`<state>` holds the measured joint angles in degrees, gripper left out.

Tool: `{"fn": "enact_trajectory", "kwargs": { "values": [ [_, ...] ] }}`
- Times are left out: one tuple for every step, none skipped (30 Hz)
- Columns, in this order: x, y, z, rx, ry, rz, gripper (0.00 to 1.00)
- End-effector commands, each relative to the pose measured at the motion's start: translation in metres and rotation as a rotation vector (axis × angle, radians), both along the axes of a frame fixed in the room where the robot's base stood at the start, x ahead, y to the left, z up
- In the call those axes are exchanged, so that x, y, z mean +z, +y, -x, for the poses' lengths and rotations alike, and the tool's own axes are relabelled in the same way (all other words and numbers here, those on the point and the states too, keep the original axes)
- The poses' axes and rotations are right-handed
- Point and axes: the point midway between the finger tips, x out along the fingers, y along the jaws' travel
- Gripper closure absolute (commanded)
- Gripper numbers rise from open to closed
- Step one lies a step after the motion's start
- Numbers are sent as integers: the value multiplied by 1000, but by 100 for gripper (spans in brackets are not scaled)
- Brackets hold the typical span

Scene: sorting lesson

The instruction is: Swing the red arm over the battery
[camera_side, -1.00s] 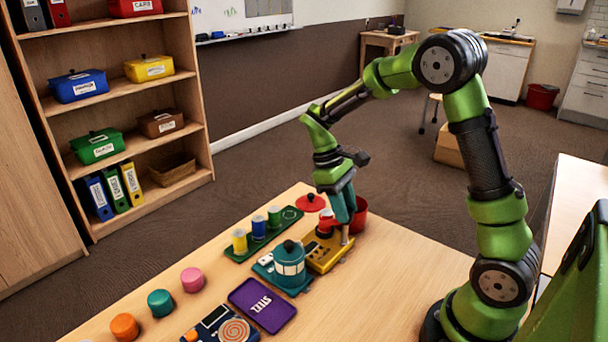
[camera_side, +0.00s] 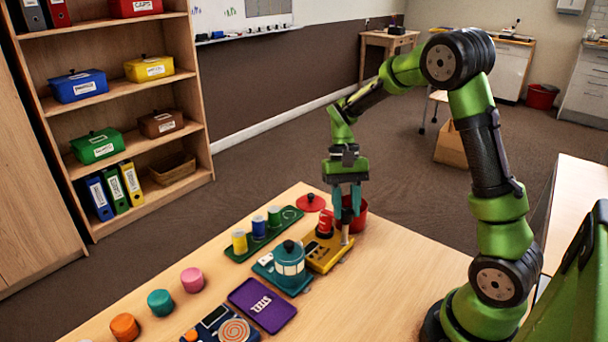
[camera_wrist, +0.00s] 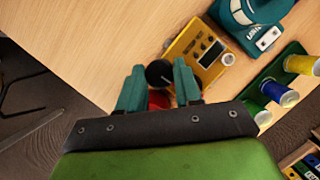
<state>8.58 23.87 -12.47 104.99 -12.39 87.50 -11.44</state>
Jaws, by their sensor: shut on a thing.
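The yellow device (camera_side: 328,254) stands on the table, with the red arm (camera_side: 326,222) on top at its far end. An upright silvery cylinder, perhaps the battery (camera_side: 345,238), stands at the device's right edge; its pale top also shows in the wrist view (camera_wrist: 228,58). My gripper (camera_side: 346,210) points down beside the red arm, above the device's right side. A red part shows below the knob. The link between knob and arm is hidden.
A red pot (camera_side: 360,222) stands close behind the gripper, with a red lid (camera_side: 310,203) to its left. A teal device (camera_side: 290,278) and a green tray (camera_side: 256,248) with coloured cylinders sit to the left. The table's right side is bare.

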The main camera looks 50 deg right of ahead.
Motion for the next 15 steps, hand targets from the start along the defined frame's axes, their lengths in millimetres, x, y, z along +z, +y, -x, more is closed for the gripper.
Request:
{"fn": "enact_trajectory", "kwargs": {
  "values": [
    [1, 0, -1, -19, -6, 0, 96],
    [1, 0, -1, -30, -6, 0, 96],
    [1, 0, -1, -41, -7, 0, 96],
    [1, 0, -1, -49, -7, 0, 96],
    [1, 0, -1, -55, -7, 0, 96],
    [1, -1, -1, -63, -6, 0, 96],
    [1, -1, -1, -67, -6, 1, 96],
    [1, -1, -1, -72, -6, 1, 96],
    [1, -1, -1, -76, -6, 1, 96],
    [1, -1, -1, -78, -6, 1, 96],
    [1, -1, -1, -80, -6, 0, 96],
    [1, -1, -1, -82, -6, 0, 96],
    [1, -1, -1, -83, -6, 1, 96],
    [1, -1, -1, -83, -6, 1, 96],
    [1, -1, -1, -83, -6, 1, 96]
  ]
}}
